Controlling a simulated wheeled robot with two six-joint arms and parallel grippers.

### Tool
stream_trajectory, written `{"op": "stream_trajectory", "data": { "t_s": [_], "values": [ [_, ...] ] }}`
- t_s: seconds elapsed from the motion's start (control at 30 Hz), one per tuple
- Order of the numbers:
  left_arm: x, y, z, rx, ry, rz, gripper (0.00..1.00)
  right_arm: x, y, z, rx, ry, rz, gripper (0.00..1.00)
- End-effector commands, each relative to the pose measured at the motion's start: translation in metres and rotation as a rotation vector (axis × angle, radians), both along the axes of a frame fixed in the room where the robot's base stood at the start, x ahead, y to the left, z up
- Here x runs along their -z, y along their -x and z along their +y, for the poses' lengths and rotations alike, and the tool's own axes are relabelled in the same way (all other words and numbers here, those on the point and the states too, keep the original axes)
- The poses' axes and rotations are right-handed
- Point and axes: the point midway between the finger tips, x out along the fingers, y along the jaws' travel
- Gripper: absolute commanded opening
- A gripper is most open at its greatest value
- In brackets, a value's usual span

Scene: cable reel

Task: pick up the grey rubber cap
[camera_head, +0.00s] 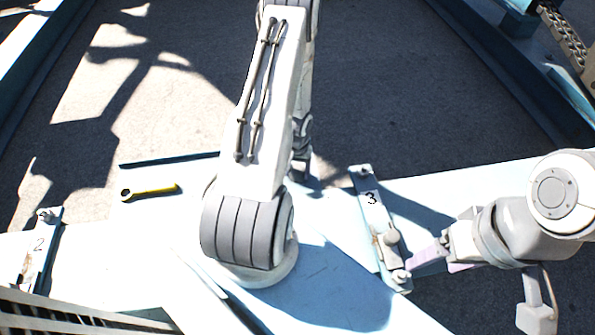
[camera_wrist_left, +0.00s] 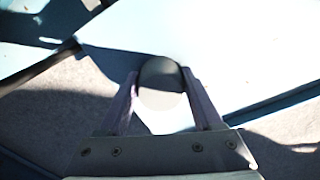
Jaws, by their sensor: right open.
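In the left wrist view, the grey rubber cap (camera_wrist_left: 161,74) shows as a rounded dark grey top with a bright, sunlit lower part. It sits between the purple fingertips of my left gripper (camera_wrist_left: 160,82), which appear to press on both its sides. The background there is blurred. In the head view, I cannot make out the left gripper's fingertips or the cap behind the large white arm. My right gripper (camera_head: 428,257) is open, with its purple fingers beside the plate marked 3 (camera_head: 366,199).
A yellow wrench (camera_head: 152,191) and a dark blue bar (camera_head: 168,160) lie left of centre. A plate marked 2 (camera_head: 36,250) is at far left. The pale blue surface (camera_head: 335,285) has hard shadows. A chain (camera_head: 564,40) shows at top right.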

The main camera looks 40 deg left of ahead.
Motion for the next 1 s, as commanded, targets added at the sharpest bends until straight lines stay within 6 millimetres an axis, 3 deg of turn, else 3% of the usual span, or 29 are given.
{"op": "stream_trajectory", "data": {
  "t_s": [0.03, 0.07, 0.1, 0.47, 0.67, 1.0],
  "values": [
    [0.0, 0.0, 0.0, 0.0, 0.0, 0.0, 0.27, 0.0, 0.0, 0.0, 0.0, 0.0, 0.0, 0.73],
    [0.0, 0.0, 0.0, 0.0, 0.0, 0.0, 0.16, 0.0, 0.0, 0.0, 0.0, 0.0, 0.0, 0.73],
    [0.0, 0.0, 0.0, 0.0, 0.0, 0.0, 0.12, 0.0, 0.0, 0.0, 0.0, 0.0, 0.0, 0.73],
    [-0.007, 0.0, 0.0, 0.0, 0.0, 0.0, 0.12, -0.007, 0.0, 0.0, 0.0, 0.0, 0.0, 0.73],
    [-0.029, 0.0, 0.0, 0.0, 0.0, 0.0, 0.12, -0.029, 0.0, 0.0, 0.0, 0.0, 0.0, 0.73],
    [-0.085, 0.0, 0.0, 0.0, 0.0, 0.0, 0.12, -0.085, 0.0, 0.0, 0.0, 0.0, 0.0, 0.73]
  ]
}}
